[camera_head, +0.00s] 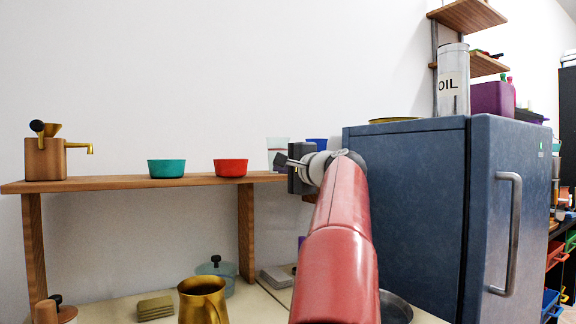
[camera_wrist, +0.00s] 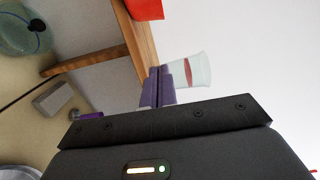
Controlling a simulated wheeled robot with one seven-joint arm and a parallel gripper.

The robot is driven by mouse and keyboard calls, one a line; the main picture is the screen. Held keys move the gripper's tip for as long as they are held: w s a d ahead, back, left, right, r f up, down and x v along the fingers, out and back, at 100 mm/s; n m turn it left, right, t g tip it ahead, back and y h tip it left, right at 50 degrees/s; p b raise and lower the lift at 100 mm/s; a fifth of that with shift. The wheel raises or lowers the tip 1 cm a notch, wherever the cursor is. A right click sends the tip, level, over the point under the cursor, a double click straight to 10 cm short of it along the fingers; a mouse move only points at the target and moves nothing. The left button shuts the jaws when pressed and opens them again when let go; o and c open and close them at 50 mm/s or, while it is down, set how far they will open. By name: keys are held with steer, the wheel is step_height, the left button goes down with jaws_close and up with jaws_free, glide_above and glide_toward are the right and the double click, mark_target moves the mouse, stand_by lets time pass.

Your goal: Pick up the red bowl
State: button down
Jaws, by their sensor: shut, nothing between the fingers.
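The red bowl (camera_head: 231,168) stands upright on the wooden shelf (camera_head: 120,184), right of a teal bowl (camera_head: 166,168). Part of the red bowl also shows at the top edge of the wrist view (camera_wrist: 146,8). My gripper (camera_head: 280,160) is to the right of the red bowl, near the shelf's right end and apart from the bowl. In the wrist view its fingers (camera_wrist: 158,76) are together with nothing between them.
A translucent cup (camera_wrist: 190,71) is close by my fingertips. A wooden grinder (camera_head: 45,158) stands at the shelf's left end. A blue cabinet (camera_head: 410,215) is on the right. A brass jug (camera_head: 203,300) and a lidded pot (camera_head: 215,278) stand below the shelf.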

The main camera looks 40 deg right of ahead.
mark_target(231, 168)
steer(key=w+a, duration=0.3)
steer(key=w, duration=0.2)
steer(key=shift+w, duration=0.35)
steer(key=shift+a, duration=0.1)
steer(key=shift+w+a, duration=0.3)
steer(key=shift+a, duration=0.4)
